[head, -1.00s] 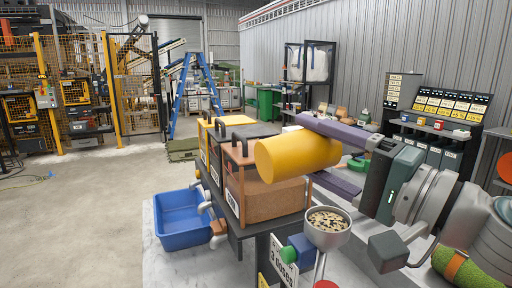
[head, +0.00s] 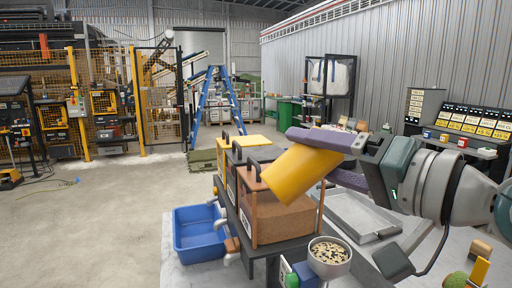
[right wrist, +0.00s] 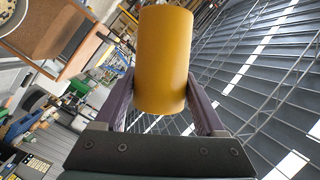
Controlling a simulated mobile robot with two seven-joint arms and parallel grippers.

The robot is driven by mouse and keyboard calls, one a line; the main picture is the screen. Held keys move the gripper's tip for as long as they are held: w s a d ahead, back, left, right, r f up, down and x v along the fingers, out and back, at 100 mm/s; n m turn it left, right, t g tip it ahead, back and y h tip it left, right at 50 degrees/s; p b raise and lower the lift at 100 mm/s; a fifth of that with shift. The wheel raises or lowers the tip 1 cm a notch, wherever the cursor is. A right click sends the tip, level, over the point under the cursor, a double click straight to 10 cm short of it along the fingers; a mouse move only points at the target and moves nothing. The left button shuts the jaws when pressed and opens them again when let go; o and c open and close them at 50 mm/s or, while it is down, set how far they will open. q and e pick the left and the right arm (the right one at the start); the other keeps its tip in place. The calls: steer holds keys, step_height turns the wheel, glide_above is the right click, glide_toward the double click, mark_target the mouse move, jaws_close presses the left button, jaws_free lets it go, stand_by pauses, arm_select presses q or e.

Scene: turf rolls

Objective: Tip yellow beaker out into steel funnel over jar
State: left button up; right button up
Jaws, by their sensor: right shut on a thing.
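The yellow beaker (head: 300,174) is held in the air by my right gripper (head: 322,158), whose purple fingers are shut on its sides. In the head view the beaker slants, its left end lower. Its mouth and contents cannot be seen. The beaker also fills the middle of the right wrist view (right wrist: 163,55), between the two fingers. The steel funnel (head: 330,270) is below the beaker, near the bottom edge, with pale and dark grains in its bowl. No falling grains are seen. The jar cannot be made out. My left gripper is not in view.
A bin with brown fill (head: 283,219) and more handled bins stand behind and left of the funnel. A blue tub (head: 200,245) is at lower left. A grey tray (head: 362,222) lies right of the bins. Open floor lies at the left.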

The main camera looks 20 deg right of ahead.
mark_target(289, 153)
steer(key=a+r+n+p, duration=0.1)
steer(key=n+p, duration=0.1)
steer(key=a+r+n+g+h+p, duration=0.1)
steer(key=n+p, duration=0.1)
steer(key=a+r+n+p, duration=0.1)
steer(key=a+n+p, duration=0.1)
steer(key=shift+g+h, duration=0.3)
steer(key=shift+h, duration=0.1)
steer(key=shift+a+r+n+h+p, duration=0.15)
steer(key=shift+a+n+h+p, duration=0.4)
steer(key=shift+n, duration=0.25)
steer(key=shift+a+n+g+h, duration=0.25)
steer(key=shift+n+g, duration=0.05)
steer(key=shift+n, duration=0.2)
steer(key=shift+s, duration=0.1)
